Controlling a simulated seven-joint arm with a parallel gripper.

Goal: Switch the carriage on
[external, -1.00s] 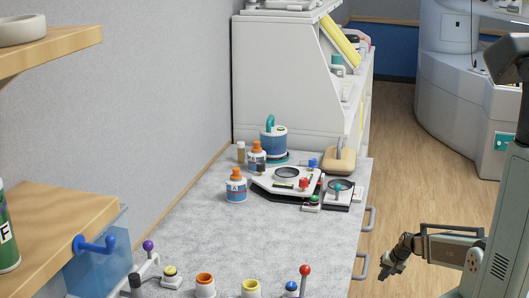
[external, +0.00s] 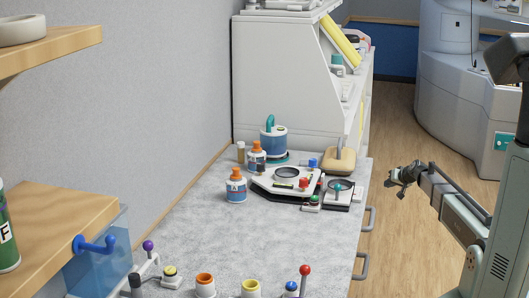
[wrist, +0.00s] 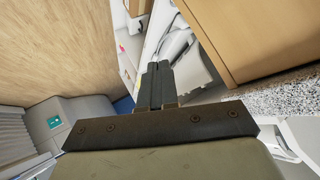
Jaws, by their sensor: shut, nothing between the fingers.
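A low white and black device (external: 287,176) with a dark round ring and a red knob sits toward the far end of the grey bench. A smaller flat unit (external: 338,187) with a teal-topped stick stands at its right, and a small white switch box (external: 311,202) with a green top stands in front. I cannot tell for sure which of these is the carriage. My gripper (external: 391,179) is shut and empty, off the bench's right edge and apart from these things. Its closed dark fingers also show in the wrist view (wrist: 157,84).
The grey speckled bench (external: 230,240) has a clear middle. Several knobs and levers, one a red-topped lever (external: 305,271), line the near edge. Drawer handles (external: 362,266) stick out at the right.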

